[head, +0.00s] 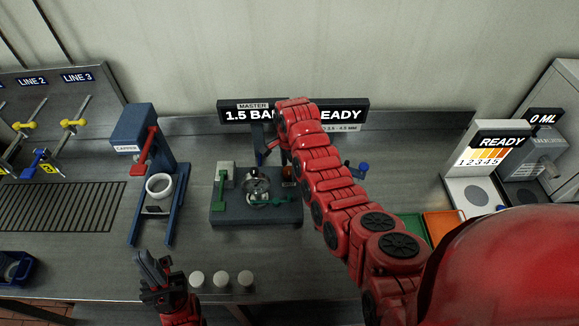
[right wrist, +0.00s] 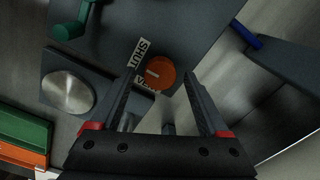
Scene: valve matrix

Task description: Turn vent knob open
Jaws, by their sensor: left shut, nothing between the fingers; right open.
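The vent knob (right wrist: 163,73) is a round orange disc with a short pale mark, in the right wrist view. A "SHUT" label (right wrist: 138,54) lies beside it, and another label, partly hidden, reads like "VENT". My right gripper (right wrist: 160,82) is open, its two dark fingers on either side of the knob in the picture. I cannot tell whether they touch it. My left gripper (head: 151,268) is shut and empty at the front left, away from the knob.
A dark base (head: 225,215) carries a gauge-like round fitting (head: 256,189) and a green handle (head: 220,190). A blue press stand (head: 170,215) with a white ring stands left. Several white cylinders (head: 221,279) are near the left gripper. A sign (head: 245,115) stands behind.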

